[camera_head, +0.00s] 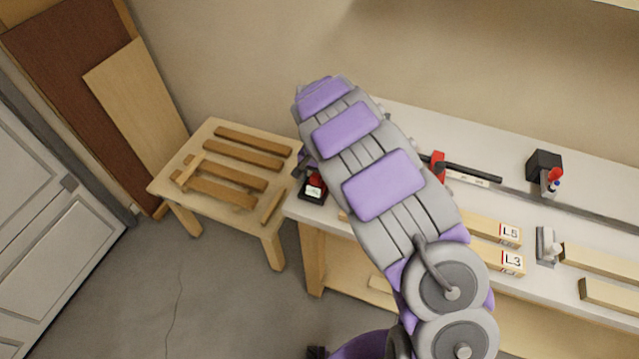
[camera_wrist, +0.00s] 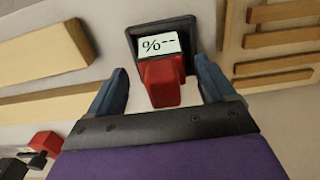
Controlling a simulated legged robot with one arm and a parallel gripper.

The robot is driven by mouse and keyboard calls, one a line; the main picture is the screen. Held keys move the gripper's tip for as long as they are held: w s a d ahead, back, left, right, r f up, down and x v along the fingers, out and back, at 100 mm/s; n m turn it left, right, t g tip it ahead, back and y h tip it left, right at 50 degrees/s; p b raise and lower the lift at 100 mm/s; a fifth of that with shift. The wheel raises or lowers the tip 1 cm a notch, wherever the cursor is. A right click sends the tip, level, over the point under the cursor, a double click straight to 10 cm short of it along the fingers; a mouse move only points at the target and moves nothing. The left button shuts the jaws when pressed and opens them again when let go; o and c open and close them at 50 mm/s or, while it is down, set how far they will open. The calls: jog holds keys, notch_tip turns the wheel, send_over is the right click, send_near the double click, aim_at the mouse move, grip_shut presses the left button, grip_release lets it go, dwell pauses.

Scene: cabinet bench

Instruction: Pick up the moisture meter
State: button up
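The moisture meter (camera_wrist: 162,82) is a red body with a white display reading "%--", set in a dark square tray or holder (camera_wrist: 189,24). In the wrist view it lies between and slightly beyond the fingers of my gripper (camera_wrist: 164,88), which are apart with a gap on each side of it. In the head view the meter (camera_head: 316,186) sits in its black holder at the left end of the white bench, just left of my arm. My arm hides most of the gripper there.
The white bench (camera_head: 405,113) holds labelled wood pieces (camera_head: 497,231), a red clamp (camera_head: 438,166) on a dark bar and a black block (camera_head: 544,165). A low wooden table (camera_head: 217,132) with several wood strips stands left of the bench. The floor in front is mostly clear.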

aim_at(318, 175)
jog(key=shift+a+f, duration=0.15)
jog(key=shift+a, duration=0.9)
jog(key=shift+c, duration=1.4)
jog(key=shift+a, duration=0.15)
jog(key=shift+c, duration=0.8)
jog(key=shift+d, duration=1.05)
jog(key=c, duration=0.5)
jog(key=shift+d, duration=0.25)
jog(key=shift+c, duration=1.2)
jog(key=shift+a, duration=1)
jog(key=shift+c, duration=0.2)
jog(key=r, duration=0.1)
jog(key=d+r+p, duration=0.1)
jog(key=r, duration=0.1)
jog(key=shift+d+r, duration=0.2)
jog(key=shift+r, duration=0.1)
jog(key=shift+s+d+r, duration=0.15)
jog(key=shift+d+r, duration=0.05)
jog(key=s+d+r+p, duration=0.1)
jog(key=s+d+p, duration=0.1)
jog(key=s+d, duration=0.7)
jog(key=s, duration=0.3)
jog(key=shift+d, duration=0.15)
